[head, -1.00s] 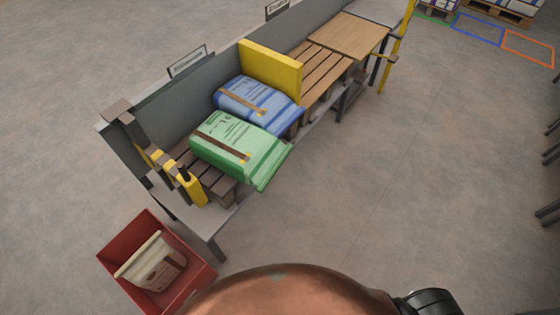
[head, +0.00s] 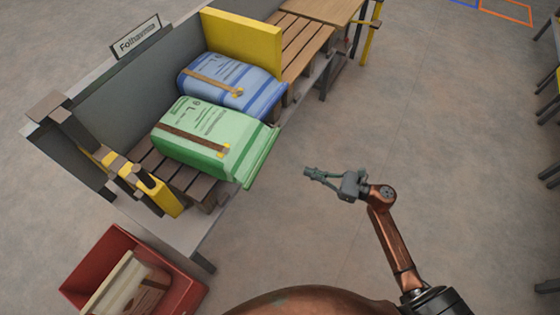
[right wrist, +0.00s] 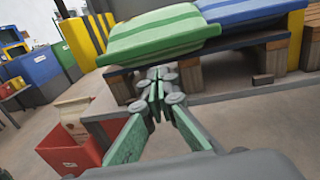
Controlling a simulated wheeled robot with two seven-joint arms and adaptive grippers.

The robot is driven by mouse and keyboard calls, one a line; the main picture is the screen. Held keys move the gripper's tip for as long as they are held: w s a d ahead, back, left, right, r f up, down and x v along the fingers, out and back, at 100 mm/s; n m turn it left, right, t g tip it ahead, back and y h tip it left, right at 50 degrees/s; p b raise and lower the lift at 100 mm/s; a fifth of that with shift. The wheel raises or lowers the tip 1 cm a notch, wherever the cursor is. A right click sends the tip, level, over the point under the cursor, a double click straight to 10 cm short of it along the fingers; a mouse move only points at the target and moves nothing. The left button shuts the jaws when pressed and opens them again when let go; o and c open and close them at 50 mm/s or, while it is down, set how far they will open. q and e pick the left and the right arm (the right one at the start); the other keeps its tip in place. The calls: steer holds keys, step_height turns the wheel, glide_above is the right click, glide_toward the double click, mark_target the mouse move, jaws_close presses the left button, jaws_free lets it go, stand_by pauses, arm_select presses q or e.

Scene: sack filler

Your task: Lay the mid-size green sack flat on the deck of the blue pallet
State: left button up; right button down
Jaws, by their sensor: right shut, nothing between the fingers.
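The green sack (head: 214,139) lies flat on the near part of the slatted bench, its right end sticking out past the edge. It also shows in the right wrist view (right wrist: 155,33), above my gripper. My right gripper (head: 308,173) is shut and empty, to the right of the green sack and apart from it. In the right wrist view its fingertips (right wrist: 154,92) meet below the sack. My left gripper is not in view. No blue pallet can be made out in these frames.
A blue sack (head: 232,83) lies right behind the green one, before a yellow block (head: 243,38). A yellow guard (head: 150,190) stands at the bench's near end. A red bin (head: 183,297) holding a pale sack (head: 127,287) stands below.

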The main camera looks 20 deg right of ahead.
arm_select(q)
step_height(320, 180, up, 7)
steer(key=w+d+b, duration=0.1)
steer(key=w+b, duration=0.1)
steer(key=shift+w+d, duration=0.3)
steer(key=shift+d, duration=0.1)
arm_select(e)
steer(key=x, duration=1.4)
steer(key=shift+s, duration=0.1)
